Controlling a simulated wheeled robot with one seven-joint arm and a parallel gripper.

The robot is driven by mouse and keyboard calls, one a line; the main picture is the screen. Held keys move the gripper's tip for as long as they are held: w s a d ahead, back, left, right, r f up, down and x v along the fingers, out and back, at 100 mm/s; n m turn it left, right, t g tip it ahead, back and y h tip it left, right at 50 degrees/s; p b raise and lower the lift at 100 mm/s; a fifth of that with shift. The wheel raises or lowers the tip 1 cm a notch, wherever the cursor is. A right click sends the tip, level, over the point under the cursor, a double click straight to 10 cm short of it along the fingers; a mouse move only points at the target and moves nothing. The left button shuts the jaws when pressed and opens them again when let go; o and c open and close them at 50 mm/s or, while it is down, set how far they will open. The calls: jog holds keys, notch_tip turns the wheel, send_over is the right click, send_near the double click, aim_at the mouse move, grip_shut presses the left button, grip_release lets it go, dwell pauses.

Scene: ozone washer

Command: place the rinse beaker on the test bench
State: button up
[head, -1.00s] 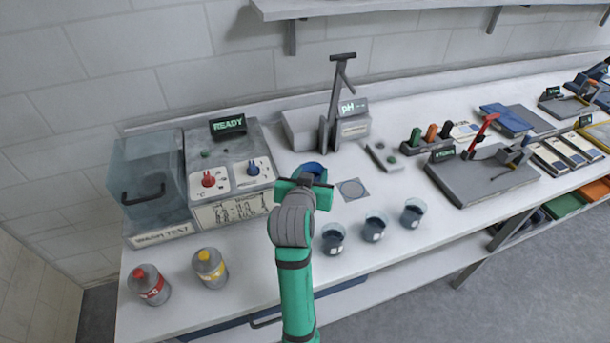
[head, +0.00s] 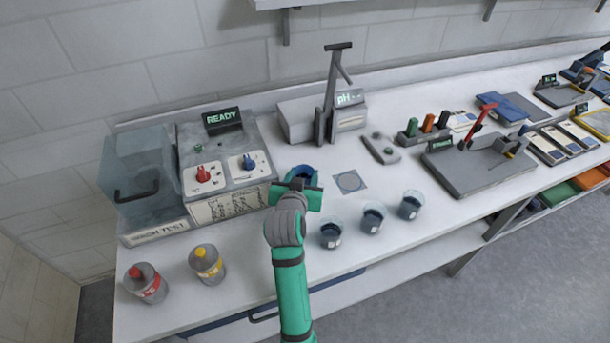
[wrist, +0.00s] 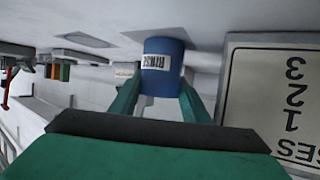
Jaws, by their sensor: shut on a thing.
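The blue rinse beaker (head: 302,171) is held over the white test bench (head: 270,262), just right of the grey washer with dials (head: 222,160). My gripper (head: 299,186) is shut on it from the front, hiding part of its body. In the upside-down wrist view, the beaker (wrist: 162,62) stands between my two fingers with its RINSE label facing me. It looks upright and close to the bench surface; I cannot tell whether it touches.
A square mark with a circle (head: 350,181) lies bare to the right. Three small beakers (head: 372,217) line the front. A pH meter (head: 347,112) stands behind. Red-capped (head: 147,283) and yellow-capped (head: 207,264) bottles stand front left, beside a clear wash chamber (head: 140,180).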

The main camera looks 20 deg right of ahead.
jog(key=o, duration=0.9)
jog(key=shift+f, duration=0.1)
jog(key=shift+o, duration=0.5)
jog(key=shift+d, duration=0.15)
jog(key=shift+s, duration=0.1)
jog(key=shift+s+r, duration=0.1)
jog(key=shift+r, duration=0.1)
jog(key=v, duration=1.1)
jog(key=shift+s+a+r, duration=0.2)
jog(key=shift+a, duration=0.15)
